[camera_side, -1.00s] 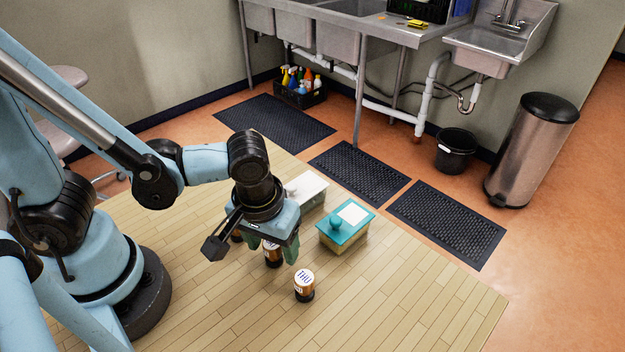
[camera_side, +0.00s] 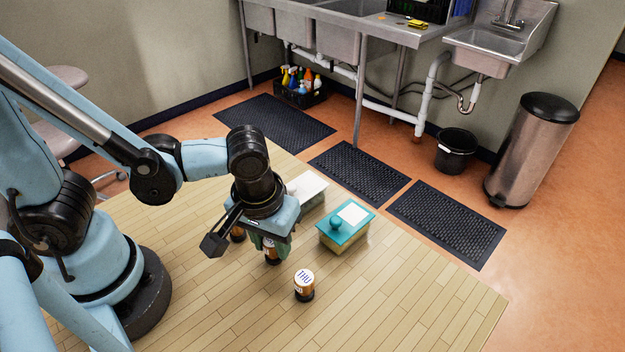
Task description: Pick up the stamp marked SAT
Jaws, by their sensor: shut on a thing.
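My gripper (camera_side: 268,244) points down over the wooden table and is shut on a brown stamp (camera_side: 272,257). The fingers and the hand cover its top, so I cannot read its mark. A stamp marked THU (camera_side: 304,285) stands upright to the right and nearer the camera, apart from my gripper. Another brown stamp (camera_side: 237,235) shows partly behind my gripper on the left, its mark hidden.
A teal-lidded box (camera_side: 345,228) stands right of my gripper, and a white-lidded box (camera_side: 307,189) stands behind it. The wooden table (camera_side: 400,300) is clear at the front and right. Sinks and a steel bin (camera_side: 530,150) stand beyond the table.

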